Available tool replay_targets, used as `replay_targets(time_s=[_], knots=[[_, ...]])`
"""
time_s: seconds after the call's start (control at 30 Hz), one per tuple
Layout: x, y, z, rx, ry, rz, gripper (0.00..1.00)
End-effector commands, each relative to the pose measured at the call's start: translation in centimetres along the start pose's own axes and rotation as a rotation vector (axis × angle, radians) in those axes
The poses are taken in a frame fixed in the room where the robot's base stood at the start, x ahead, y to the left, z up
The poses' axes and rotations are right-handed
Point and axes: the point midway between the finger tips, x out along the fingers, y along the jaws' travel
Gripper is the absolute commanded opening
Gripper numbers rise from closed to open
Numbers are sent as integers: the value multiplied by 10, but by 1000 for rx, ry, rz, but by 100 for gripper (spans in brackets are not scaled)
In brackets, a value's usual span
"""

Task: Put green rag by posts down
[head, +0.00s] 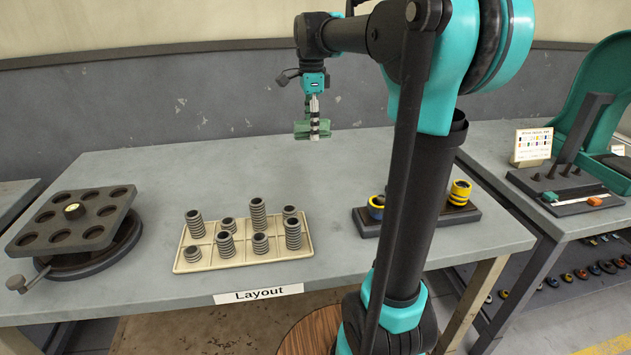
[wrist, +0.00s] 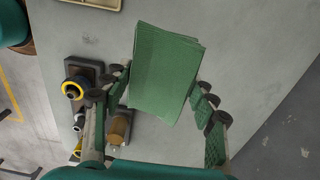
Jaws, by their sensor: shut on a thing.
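A folded green rag (head: 301,129) hangs in my gripper (head: 314,115), above the back middle of the grey table (head: 150,170). In the wrist view the rag (wrist: 165,70) lies between the two fingers of my gripper (wrist: 163,98), which are shut on it. A dark post base (head: 440,220) stands at the table's right front, with yellow and blue rings (head: 460,192) on it; my arm hides its middle. In the wrist view a yellow-ringed post (wrist: 74,88) and a brown cylinder (wrist: 119,129) show left of and below the rag.
A beige tray (head: 215,262) with several springs sits at the front middle, behind the Layout label (head: 258,294). A dark plate with round holes (head: 75,220) stands at the left. A green press (head: 600,90) stands on the right-hand table. The table's back middle is clear.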

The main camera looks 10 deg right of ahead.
Motion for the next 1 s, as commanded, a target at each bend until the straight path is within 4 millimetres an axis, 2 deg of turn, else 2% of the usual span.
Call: replay_targets(time_s=[0.07,0.17,0.5,0.7,1.0], knots=[[2,2,2,-6,0,0,26],[16,2,3,-8,0,0,26],[98,2,2,-7,0,0,26],[141,2,2,-7,0,0,26],[168,2,2,-7,0,0,26]])
